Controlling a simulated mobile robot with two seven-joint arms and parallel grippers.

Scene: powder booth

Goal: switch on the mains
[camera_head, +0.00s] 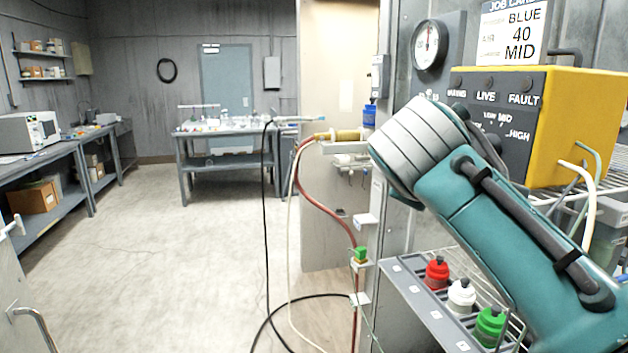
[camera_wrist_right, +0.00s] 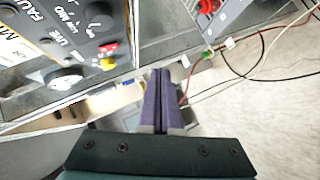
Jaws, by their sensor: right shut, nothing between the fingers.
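The yellow control unit (camera_head: 570,110) stands on a wire shelf at the right in the head view. Its dark front carries the words LIVE and FAULT and a LOW, MID, HIGH scale; my right arm covers its lower left part. In the right wrist view its panel (camera_wrist_right: 75,22) shows upside down at the upper left. A small red and yellow part (camera_wrist_right: 108,51) there may be the mains switch; its position cannot be told. My right gripper (camera_wrist_right: 161,72) is shut and empty, its fingertips to the right of the panel and apart from it. My left gripper is not in view.
A gauge (camera_head: 430,45) and a job card (camera_head: 512,32) are at the upper right. A grey rack (camera_head: 395,278) holds red, white and green bottles. Hoses hang in the middle. Benches line the left and back; the floor (camera_head: 180,260) between is clear.

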